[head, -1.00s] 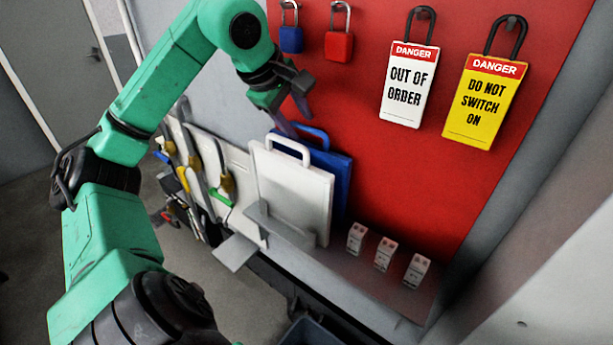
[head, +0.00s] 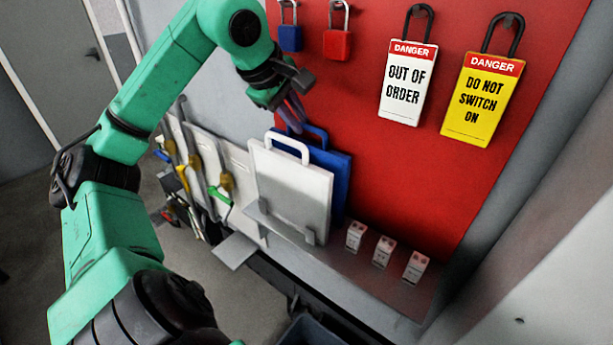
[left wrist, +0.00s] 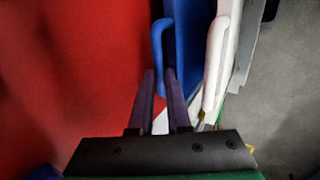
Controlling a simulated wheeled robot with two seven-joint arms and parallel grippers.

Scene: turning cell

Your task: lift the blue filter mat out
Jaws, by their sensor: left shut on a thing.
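The blue filter mat (head: 341,180) stands upright behind a white mat (head: 292,195) in a metal holder, with a loop handle on its top edge. In the left wrist view the blue mat (left wrist: 190,40) runs down beside the white one, its handle reaching between the fingers. My left gripper (head: 293,113) comes down from above, its purple fingers shut on the blue handle. The left wrist view shows these fingers (left wrist: 159,85) on either side of the handle. The white mat hides much of the blue mat and its lower edge. My right gripper is not in view.
A red board (head: 400,170) rises close behind the mats, with padlocks and danger tags hanging above. Several small grey blocks (head: 383,252) stand on the ledge (head: 350,280) to the right. Pale panels with hanging tools (head: 225,182) are at the left.

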